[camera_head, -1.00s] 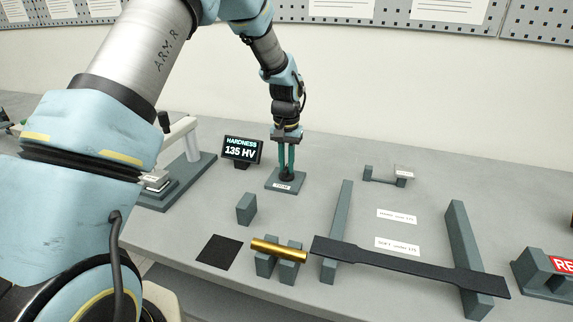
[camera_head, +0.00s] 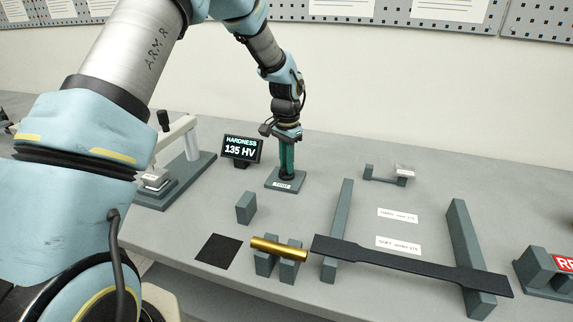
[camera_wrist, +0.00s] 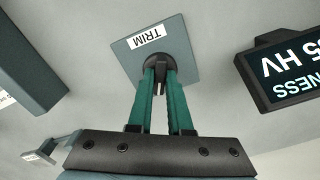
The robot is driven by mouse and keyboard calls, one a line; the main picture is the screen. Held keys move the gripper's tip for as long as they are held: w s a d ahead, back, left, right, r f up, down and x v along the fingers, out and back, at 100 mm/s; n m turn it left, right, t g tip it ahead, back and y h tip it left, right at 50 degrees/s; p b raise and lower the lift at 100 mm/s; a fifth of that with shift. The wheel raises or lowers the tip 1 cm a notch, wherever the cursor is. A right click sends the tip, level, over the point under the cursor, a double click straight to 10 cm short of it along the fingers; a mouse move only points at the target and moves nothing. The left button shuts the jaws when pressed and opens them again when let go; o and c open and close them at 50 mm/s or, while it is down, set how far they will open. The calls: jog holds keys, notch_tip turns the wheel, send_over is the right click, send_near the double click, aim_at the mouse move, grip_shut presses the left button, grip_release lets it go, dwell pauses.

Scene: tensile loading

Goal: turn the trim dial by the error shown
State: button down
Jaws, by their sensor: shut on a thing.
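The trim dial (camera_wrist: 158,64) is a dark round knob on a grey base plate (camera_wrist: 184,47) with a white TRIM label. My gripper (camera_wrist: 160,80) points down at it with green fingers, shut on the knob. In the head view my gripper (camera_head: 287,174) stands over the same plate, and its fingers largely hide the dial. The display (camera_head: 241,149) left of the dial reads HARDNESS 135 HV; it shows upside down and partly cut off in the wrist view (camera_wrist: 288,68). No error value is readable.
A lever press (camera_head: 183,160) stands left of the display. A grey block (camera_head: 246,208), a brass cylinder (camera_head: 278,249) on two supports and a dark flat specimen (camera_head: 400,262) on rails lie in front. Two white label cards (camera_head: 398,216) lie right. The bench beside the dial is clear.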

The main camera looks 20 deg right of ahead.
jog(key=shift+m, duration=1.6)
jog(key=c, duration=0.8)
grip_release()
jog(key=shift+c, duration=0.2)
notch_tip(320, 180, up, 11)
jog(key=b, duration=0.3)
jog(key=shift+f, duration=0.1)
